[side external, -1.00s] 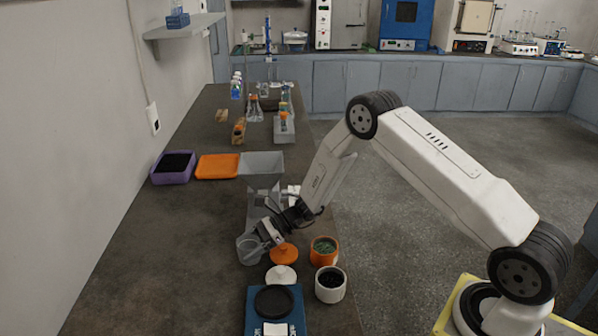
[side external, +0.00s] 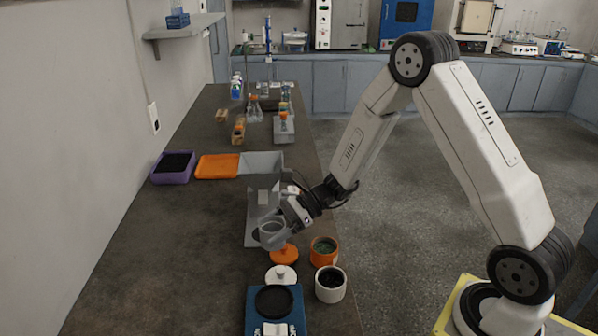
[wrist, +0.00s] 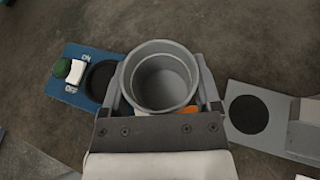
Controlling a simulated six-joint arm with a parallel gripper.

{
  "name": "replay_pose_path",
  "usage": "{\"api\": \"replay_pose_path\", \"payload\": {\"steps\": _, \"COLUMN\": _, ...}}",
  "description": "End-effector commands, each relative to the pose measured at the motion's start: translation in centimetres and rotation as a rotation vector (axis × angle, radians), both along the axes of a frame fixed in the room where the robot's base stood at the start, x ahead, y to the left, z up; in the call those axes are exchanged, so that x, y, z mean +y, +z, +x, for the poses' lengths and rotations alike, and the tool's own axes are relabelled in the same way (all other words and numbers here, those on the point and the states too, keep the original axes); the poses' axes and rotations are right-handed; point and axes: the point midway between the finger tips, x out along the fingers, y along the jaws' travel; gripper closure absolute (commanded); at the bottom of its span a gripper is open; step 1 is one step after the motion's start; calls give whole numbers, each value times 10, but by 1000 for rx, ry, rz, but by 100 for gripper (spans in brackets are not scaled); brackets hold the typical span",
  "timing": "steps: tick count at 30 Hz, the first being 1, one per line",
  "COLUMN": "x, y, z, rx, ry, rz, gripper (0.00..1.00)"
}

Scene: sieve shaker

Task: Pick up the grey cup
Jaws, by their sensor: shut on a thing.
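The grey cup (side external: 271,236) is in my gripper (side external: 284,224), which is shut on its sides.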

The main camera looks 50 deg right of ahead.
Motion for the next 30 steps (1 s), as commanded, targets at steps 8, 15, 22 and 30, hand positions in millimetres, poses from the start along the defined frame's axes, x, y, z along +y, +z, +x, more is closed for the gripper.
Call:
{"api": "replay_pose_path", "payload": {"steps": 8, "x": -4, "y": 17, "z": -38, "rx": 0, "ry": -2, "rz": 0, "gripper": 80}}
{"api": "replay_pose_path", "payload": {"steps": 15, "x": -6, "y": 25, "z": -54, "rx": -1, "ry": -1, "rz": -1, "gripper": 80}}
{"api": "replay_pose_path", "payload": {"steps": 22, "x": -6, "y": 26, "z": -58, "rx": 0, "ry": -1, "rz": 0, "gripper": 80}}
{"api": "replay_pose_path", "payload": {"steps": 30, "x": -6, "y": 26, "z": -58, "rx": 0, "ry": -1, "rz": 0, "gripper": 80}}
